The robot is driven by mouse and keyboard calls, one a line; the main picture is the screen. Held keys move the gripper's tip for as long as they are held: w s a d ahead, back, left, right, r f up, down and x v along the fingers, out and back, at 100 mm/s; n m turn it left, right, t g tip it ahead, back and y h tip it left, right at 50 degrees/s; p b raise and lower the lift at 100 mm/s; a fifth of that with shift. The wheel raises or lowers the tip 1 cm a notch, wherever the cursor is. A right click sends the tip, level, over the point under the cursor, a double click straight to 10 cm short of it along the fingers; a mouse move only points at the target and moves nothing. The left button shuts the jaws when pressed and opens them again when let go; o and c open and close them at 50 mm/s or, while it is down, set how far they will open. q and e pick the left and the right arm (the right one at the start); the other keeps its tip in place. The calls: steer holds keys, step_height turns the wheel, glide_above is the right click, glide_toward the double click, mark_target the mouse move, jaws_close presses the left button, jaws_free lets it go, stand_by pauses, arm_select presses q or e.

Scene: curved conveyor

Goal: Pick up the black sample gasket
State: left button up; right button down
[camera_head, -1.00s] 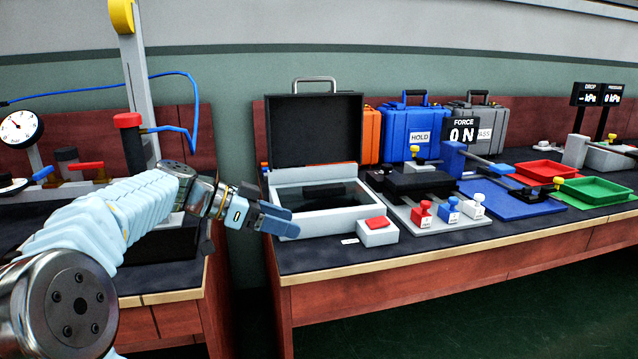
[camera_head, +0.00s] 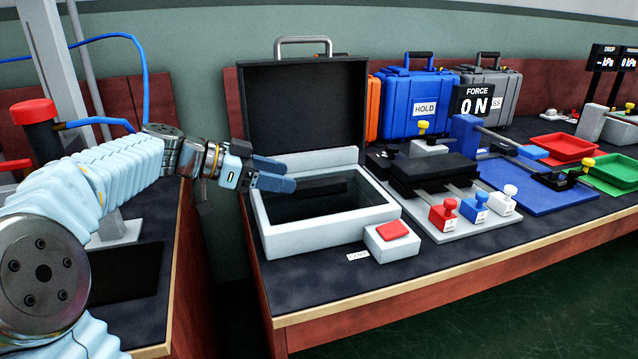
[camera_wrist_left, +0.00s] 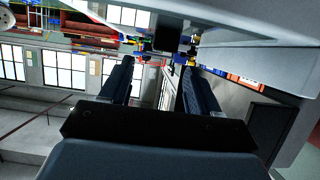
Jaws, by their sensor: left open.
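My left gripper (camera_head: 281,175) hangs over the left side of an open black-lidded case (camera_head: 300,120) with a white-rimmed tray. Its fingers point right, above the tray rim. In the left wrist view its two fingers (camera_wrist_left: 158,85) stand apart with nothing between them. A dark bar-like shape (camera_head: 322,187) shows in the tray's dark interior; I cannot tell whether it is the gasket or a reflection. No clear black sample gasket can be made out. My right gripper is not in view.
A white box with a red button (camera_head: 393,231) stands at the tray's front right. Right of it are a black block (camera_head: 432,172) and red, blue and white stamps (camera_head: 474,206). Blue (camera_head: 415,105) and grey cases stand behind. A gap separates the two benches.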

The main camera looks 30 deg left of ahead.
mark_target(317, 182)
arm_select(q)
steer(key=shift+x, duration=1.15)
steer(key=p+x, duration=0.1)
steer(key=x, duration=0.3)
steer(key=shift+w, duration=0.3)
steer(key=shift+w+d+f, duration=0.2)
steer(key=shift+w+d, duration=0.1)
steer(key=shift+w, duration=0.1)
steer(key=c, duration=1.1)
steer(key=shift+o, duration=0.2)
steer(key=shift+r, duration=0.1)
